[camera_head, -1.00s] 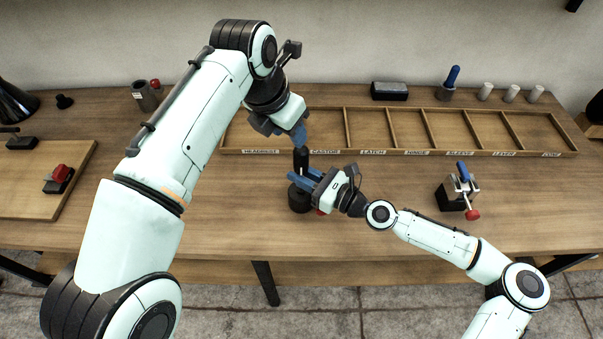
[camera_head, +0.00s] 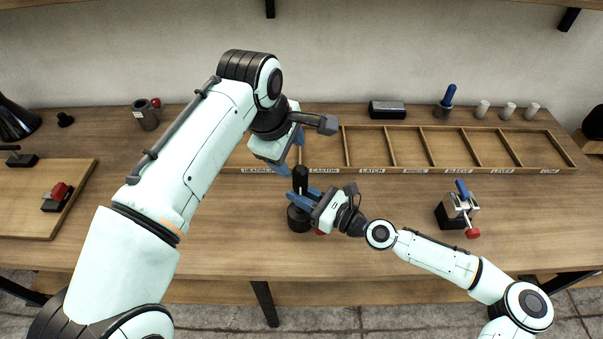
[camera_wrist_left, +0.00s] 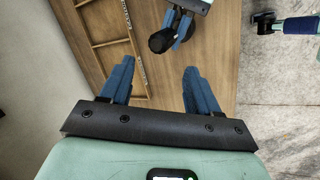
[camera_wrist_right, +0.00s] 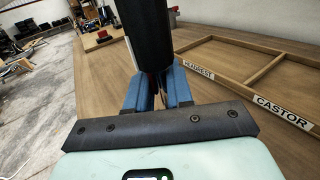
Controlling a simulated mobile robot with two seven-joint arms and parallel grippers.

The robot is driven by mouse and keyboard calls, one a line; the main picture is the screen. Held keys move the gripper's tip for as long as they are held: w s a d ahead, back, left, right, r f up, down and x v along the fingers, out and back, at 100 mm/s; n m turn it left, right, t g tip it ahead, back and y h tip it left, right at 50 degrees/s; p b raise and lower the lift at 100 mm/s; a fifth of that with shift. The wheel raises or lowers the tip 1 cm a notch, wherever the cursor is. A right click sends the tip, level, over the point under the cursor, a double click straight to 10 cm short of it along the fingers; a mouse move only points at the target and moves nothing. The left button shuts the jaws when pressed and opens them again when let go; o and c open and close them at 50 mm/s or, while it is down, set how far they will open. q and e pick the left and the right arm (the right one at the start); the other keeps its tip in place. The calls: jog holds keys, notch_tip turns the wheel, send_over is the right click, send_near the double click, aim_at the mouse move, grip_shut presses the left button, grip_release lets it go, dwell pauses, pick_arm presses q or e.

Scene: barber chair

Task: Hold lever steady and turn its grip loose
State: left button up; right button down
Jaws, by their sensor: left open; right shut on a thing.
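A black lever with a thick cylindrical grip (camera_head: 300,178) stands upright on a round black base (camera_head: 299,220) on the bench. My right gripper (camera_head: 303,198) is shut on the lever from the right, below the top of the grip. The grip rises between its blue fingers in the right wrist view (camera_wrist_right: 145,40). My left gripper (camera_head: 291,154) is open and empty, above and slightly left of the grip. In the left wrist view the grip's round top (camera_wrist_left: 162,41) lies ahead of the open fingers, apart from them. The lever's held part is mostly hidden.
A shallow wooden tray (camera_head: 392,171) with labelled compartments lies behind the lever. A small clamp-like fixture (camera_head: 457,211) with a blue handle stands at right. A wooden board (camera_head: 30,215) with red-topped hardware lies at left. Bench around the base is clear.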

aim_at(301, 175)
pick_arm(q)
jog(key=w+f+m, duration=0.1)
jog(key=f+m, duration=0.3)
jog(key=m, duration=0.2)
jog(key=w+d+f+m, duration=0.1)
jog(key=f+m, duration=0.2)
jog(key=m, duration=0.3)
jog(key=w+d+f+m, duration=0.1)
jog(key=w+f+m, duration=0.1)
jog(key=f+m, duration=0.2)
jog(key=shift+d+f+m, duration=0.2)
jog(key=shift+f+m, duration=0.1)
jog(key=shift+m, duration=0.7)
